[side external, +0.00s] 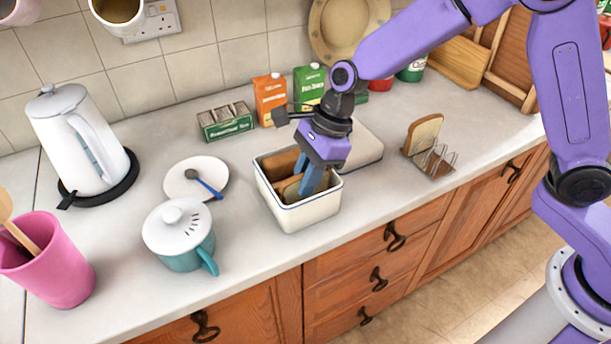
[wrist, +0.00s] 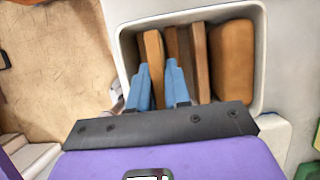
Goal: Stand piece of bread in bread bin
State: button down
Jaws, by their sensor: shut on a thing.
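The bread bin (side external: 305,212) is a cream box with a dark rim, open at the top, near the front of the counter. It also shows in the wrist view (wrist: 128,48). Several brown pieces of bread (wrist: 232,60) stand on edge inside it, side by side. My gripper (side external: 310,186) points down into the bin, its blue fingers partly hidden by the wall. In the wrist view the fingers (wrist: 159,72) are shut on a piece of bread (wrist: 153,50) at the left of the row. Its lower edge is hidden, so I cannot tell whether it touches the bottom.
A toast rack (side external: 437,160) holding a bread slice (side external: 425,132) stands to the right. A pale lid (side external: 362,148) lies behind the bin. A teal pot (side external: 185,250), a plate with a spoon (side external: 190,188) and a kettle (side external: 80,135) are left. Cartons (side external: 270,97) stand behind.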

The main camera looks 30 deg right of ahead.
jog(key=shift+f, duration=0.15)
jog(key=c, duration=1.1)
grip_release()
jog(key=v, duration=1.2)
jog(key=s+d+f+n+h, duration=0.1)
jog(key=s+d+n, duration=0.6)
jog(key=n, duration=0.3)
jog(key=s+d+f+n+h, duration=0.1)
jog(key=s+d+f+n, duration=0.1)
jog(key=s+d+n, duration=0.5)
jog(key=s+d+f+n+h, duration=0.1)
jog(key=s+d+n+h, duration=0.1)
jog(key=s+d+n, duration=0.5)
jog(key=shift+s+d+f+n, duration=0.1)
jog(key=shift+s+n, duration=0.9)
jog(key=shift+n, duration=0.65)
jog(key=shift+s+f+n, duration=0.1)
jog(key=shift+s+n, duration=0.9)
jog(key=shift+n, duration=0.65)
jog(key=shift+r, duration=0.1)
